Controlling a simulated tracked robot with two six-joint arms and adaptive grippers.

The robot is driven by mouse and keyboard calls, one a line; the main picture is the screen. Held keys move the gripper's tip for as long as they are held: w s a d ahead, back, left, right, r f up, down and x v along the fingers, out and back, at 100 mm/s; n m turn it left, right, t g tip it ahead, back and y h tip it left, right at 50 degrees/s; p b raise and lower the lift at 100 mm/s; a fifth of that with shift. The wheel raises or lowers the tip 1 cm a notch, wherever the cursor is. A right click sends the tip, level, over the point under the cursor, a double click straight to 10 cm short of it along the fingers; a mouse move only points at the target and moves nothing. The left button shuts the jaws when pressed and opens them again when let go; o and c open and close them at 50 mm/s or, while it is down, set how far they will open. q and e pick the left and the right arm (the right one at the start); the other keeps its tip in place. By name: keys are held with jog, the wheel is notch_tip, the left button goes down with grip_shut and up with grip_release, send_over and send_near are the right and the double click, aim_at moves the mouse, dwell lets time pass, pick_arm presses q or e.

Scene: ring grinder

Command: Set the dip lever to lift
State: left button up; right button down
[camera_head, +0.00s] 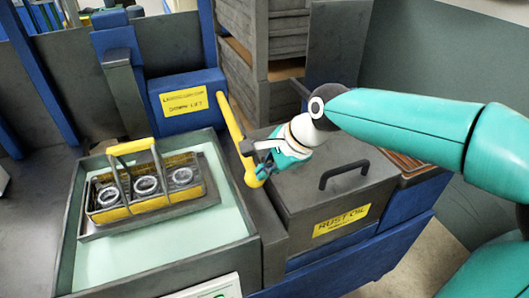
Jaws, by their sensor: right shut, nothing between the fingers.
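The dip lever (231,120) is a yellow bar on the right side of a blue housing (162,87) with a yellow label (184,101). It slants down and to the right, and its lower end bends near my right gripper. My right gripper (257,163) is shut, with its fingers at the lower part of the lever. Whether they touch it I cannot tell. A basket (130,212) with a yellow handle (131,147) holds several metal rings and sits in the tank (150,267) of pale green liquid. My left gripper does not show.
A grey box (292,202) with a black handle (345,174) and a "RUST OIL" label (342,220) stands right of the tank, below my right arm. Stacked grey crates (276,30) and a grey panel (335,50) stand behind. Blue posts rise at the left.

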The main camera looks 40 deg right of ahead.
jog(key=shift+s+f, duration=0.2)
jog(key=shift+f, duration=0.4)
jog(key=p+v, duration=0.4)
jog(key=v, duration=1)
jog(key=shift+s+a+r, duration=0.15)
jog(key=shift+s+r, duration=0.05)
jog(key=shift+r, duration=0.15)
